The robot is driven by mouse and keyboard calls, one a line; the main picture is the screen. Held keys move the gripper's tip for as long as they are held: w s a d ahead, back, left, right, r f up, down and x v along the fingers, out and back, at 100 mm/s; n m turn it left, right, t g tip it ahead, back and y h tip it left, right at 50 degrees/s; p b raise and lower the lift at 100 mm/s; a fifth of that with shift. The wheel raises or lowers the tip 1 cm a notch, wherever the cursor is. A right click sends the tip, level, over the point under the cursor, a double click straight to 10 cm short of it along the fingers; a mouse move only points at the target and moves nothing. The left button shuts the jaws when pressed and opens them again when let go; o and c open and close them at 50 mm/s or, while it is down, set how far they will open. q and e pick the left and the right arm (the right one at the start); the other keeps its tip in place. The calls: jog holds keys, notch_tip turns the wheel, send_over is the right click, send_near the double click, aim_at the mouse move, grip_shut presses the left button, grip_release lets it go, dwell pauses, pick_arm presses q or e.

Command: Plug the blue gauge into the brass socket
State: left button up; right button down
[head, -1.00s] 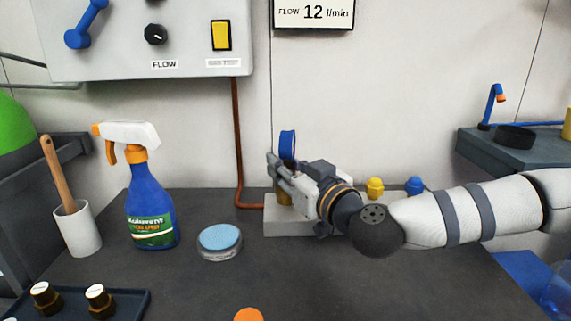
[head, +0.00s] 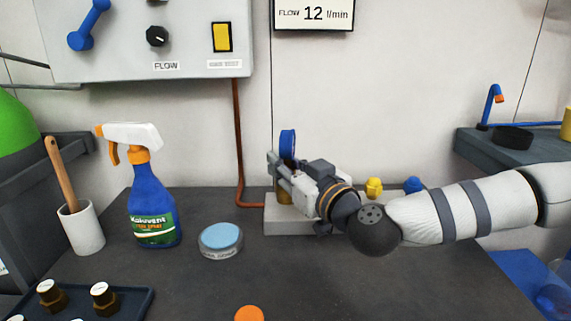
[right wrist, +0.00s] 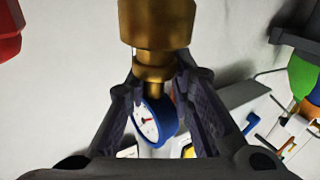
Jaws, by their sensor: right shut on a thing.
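The blue gauge (head: 288,143) stands upright above the fingers of my right gripper (head: 277,170), which is shut on it. In the right wrist view the gauge (right wrist: 151,122) shows its blue rim and white dial, with its brass stem between the fingertips (right wrist: 155,72). The brass socket (head: 284,197) stands on a grey block, directly below the gauge and partly hidden by the gripper. In the right wrist view the larger brass body of the socket (right wrist: 156,22) lines up with the stem. I cannot tell how deep the stem sits. My left gripper is not in view.
The grey block (head: 285,225) also carries yellow (head: 374,187) and blue (head: 413,185) fittings, behind my right arm. A spray bottle (head: 152,200), a round blue-topped tin (head: 220,240) and a white cup (head: 81,230) stand left. The bench centre front is mostly clear.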

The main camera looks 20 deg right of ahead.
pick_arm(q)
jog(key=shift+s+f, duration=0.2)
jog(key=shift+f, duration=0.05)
pick_arm(e)
jog(key=shift+f, duration=0.6)
jog(key=c, duration=1.7)
grip_release()
